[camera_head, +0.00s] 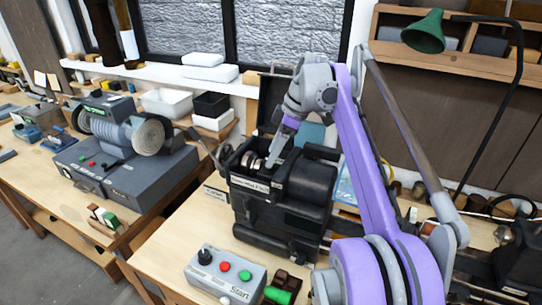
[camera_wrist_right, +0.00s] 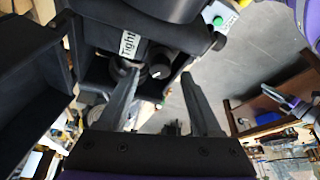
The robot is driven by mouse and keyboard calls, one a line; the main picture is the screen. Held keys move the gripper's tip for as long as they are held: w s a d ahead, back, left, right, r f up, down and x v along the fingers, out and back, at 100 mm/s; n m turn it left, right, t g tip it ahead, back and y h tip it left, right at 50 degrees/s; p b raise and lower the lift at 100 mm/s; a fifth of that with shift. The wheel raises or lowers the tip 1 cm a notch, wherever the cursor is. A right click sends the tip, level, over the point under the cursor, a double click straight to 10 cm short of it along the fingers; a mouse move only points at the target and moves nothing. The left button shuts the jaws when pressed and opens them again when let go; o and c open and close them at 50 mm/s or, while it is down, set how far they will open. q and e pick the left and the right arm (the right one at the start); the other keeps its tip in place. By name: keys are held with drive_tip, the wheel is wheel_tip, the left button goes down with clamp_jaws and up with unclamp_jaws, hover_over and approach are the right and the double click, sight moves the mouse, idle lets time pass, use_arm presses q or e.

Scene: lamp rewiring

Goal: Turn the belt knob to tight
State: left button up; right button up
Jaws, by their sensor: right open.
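The black belt machine (camera_head: 290,205) stands on the wooden bench. In the right wrist view, a round black knob (camera_wrist_right: 160,72) with a short white mark sits on it, near a white label (camera_wrist_right: 129,38) reading "Tight". My right gripper (camera_head: 272,158) comes down from above at the machine's upper left part. In the wrist view, its two fingers (camera_wrist_right: 160,82) are apart, with the knob showing between their tips. I cannot tell whether either finger touches it. The knob is not clear in the head view.
A grey control box (camera_head: 225,278) marked "Start", with red and green buttons, stands at the bench front. A grey machine with a round drum (camera_head: 150,135) stands on the left bench. A green lamp (camera_head: 425,33) hangs at upper right.

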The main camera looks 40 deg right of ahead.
drive_tip(key=shift+x, duration=0.95)
drive_tip(key=shift+c, duration=0.2)
clamp_jaws()
